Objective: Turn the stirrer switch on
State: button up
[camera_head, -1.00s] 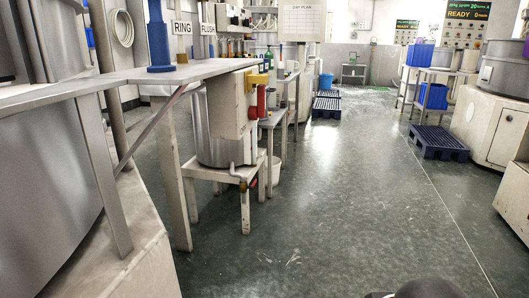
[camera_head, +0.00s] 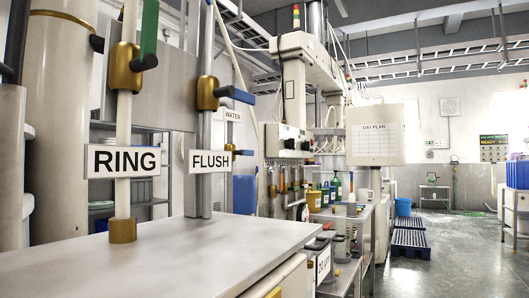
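I cannot make out a switch marked as the stirrer switch in this view. A panel with dark knobs (camera_head: 286,141) is on the pale machine in the middle distance, too small to read. A pale box with a partly hidden label (camera_head: 322,265) stands just beyond the near bench, with a dark and red handle at its top. My gripper is not in view.
A grey metal bench (camera_head: 190,255) fills the near left. On it stand pipes with valves, beside a RING sign (camera_head: 123,161) and a FLUSH sign (camera_head: 210,161). Blue pallets (camera_head: 410,243) lie on the floor beyond.

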aim_at(290, 143)
jog(key=i+l+u, duration=0.1)
jog(key=i+l, duration=0.15)
jog(key=i, duration=0.25)
jog(key=i+l, duration=0.35)
jog(key=i, duration=0.15)
jog(key=i+l+u, duration=0.15)
jog(key=i+l, duration=0.15)
jog(key=i, duration=0.15)
